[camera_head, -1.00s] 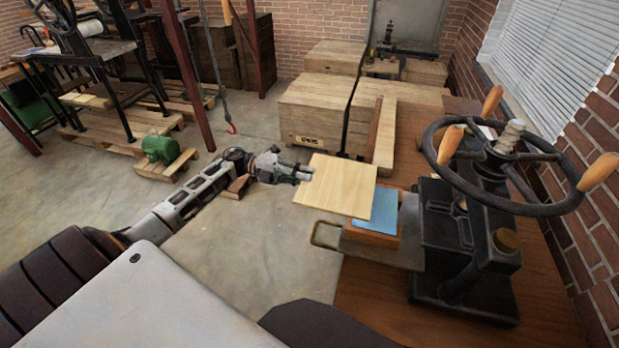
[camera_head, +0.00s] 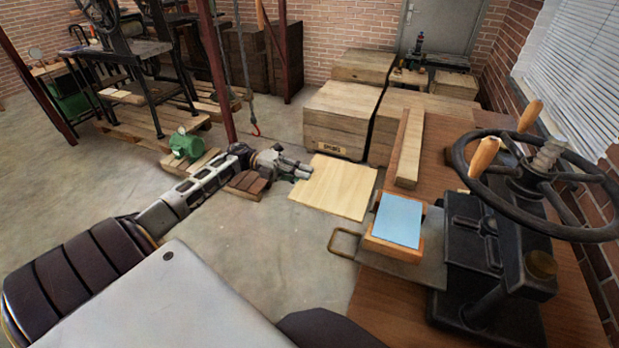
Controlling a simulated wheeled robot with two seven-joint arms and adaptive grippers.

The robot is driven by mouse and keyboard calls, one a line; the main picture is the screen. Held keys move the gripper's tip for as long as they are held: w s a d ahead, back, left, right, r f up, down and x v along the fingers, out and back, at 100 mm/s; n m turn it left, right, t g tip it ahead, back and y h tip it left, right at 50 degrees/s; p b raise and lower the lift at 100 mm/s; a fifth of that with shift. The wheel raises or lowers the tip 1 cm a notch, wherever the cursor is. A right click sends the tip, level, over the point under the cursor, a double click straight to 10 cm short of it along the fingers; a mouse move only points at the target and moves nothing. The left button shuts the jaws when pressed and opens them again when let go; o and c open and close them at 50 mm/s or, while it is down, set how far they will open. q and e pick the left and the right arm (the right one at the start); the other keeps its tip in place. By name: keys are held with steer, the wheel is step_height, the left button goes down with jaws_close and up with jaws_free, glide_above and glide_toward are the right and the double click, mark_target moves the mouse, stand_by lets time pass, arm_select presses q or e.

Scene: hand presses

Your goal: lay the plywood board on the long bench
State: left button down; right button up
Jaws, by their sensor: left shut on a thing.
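The plywood board (camera_head: 336,187) is a pale square sheet, held roughly flat in the air at the middle of the view. My left gripper (camera_head: 301,171) is shut on the board's left edge. The long bench (camera_head: 388,319) is the brown wooden top along the right side. The board's right edge shows just left of the bench, over the floor in the picture; its exact height above the floor cannot be told. My right gripper is not in view.
A black hand press (camera_head: 492,262) with a large handwheel stands on the bench. On its plate lies an orange-edged block with a blue top (camera_head: 398,220). A long timber (camera_head: 410,149) lies further back on the bench. Wooden crates (camera_head: 340,118) stand behind the board.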

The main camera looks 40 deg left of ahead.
arm_select(q)
steer(key=shift+b+v, duration=0.6)
steer(key=shift+v, duration=2.15)
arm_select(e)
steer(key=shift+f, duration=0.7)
arm_select(q)
steer(key=shift+r, duration=0.1)
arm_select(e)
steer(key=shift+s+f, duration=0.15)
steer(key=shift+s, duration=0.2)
arm_select(q)
steer(key=shift+s+a, duration=0.25)
steer(key=shift+a, duration=0.45)
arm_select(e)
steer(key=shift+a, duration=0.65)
